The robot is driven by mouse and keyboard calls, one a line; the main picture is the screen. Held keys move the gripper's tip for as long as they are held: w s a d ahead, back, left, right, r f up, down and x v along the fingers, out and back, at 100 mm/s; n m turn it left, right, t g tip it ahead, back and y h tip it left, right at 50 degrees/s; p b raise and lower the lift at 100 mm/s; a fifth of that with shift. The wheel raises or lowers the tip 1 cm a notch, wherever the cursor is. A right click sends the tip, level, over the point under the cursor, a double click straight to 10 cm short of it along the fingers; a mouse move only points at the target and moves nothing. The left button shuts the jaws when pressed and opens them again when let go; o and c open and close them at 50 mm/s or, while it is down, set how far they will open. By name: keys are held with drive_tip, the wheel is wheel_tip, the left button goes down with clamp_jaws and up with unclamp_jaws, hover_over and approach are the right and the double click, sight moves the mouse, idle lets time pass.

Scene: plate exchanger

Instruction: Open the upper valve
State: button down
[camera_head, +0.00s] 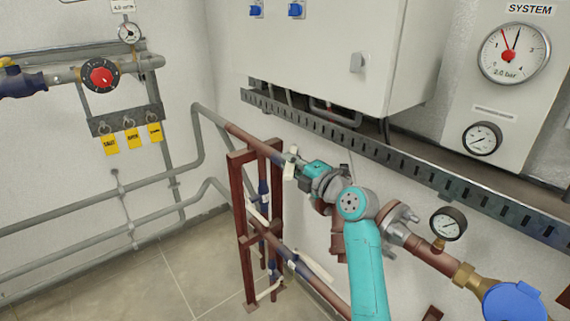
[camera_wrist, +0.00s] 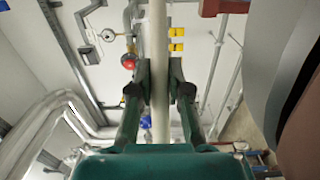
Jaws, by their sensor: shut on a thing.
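The upper valve's white lever (camera_head: 290,164) stands at the upper pipe by the red-brown frame. My teal and grey gripper (camera_head: 302,169) is at this lever, and my arm hides part of the pipe behind it. In the wrist view, the pale lever (camera_wrist: 160,50) runs lengthwise between the two fingers of my gripper (camera_wrist: 161,84). The fingers are shut on it from both sides. The valve body is mostly hidden, so how far it is turned is hard to tell.
A red-brown frame (camera_head: 238,205) stands just left of my gripper. A lower valve with a white lever (camera_head: 316,266) sits below. A slotted rail (camera_head: 365,143) and white cabinet (camera_head: 320,60) are above. A pressure gauge (camera_head: 448,223) and blue-capped meter (camera_head: 515,300) are at right.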

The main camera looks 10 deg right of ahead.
drive_tip(key=shift+f, duration=0.1)
drive_tip(key=c, duration=1.1)
unclamp_jaws()
drive_tip(key=v, duration=1.2)
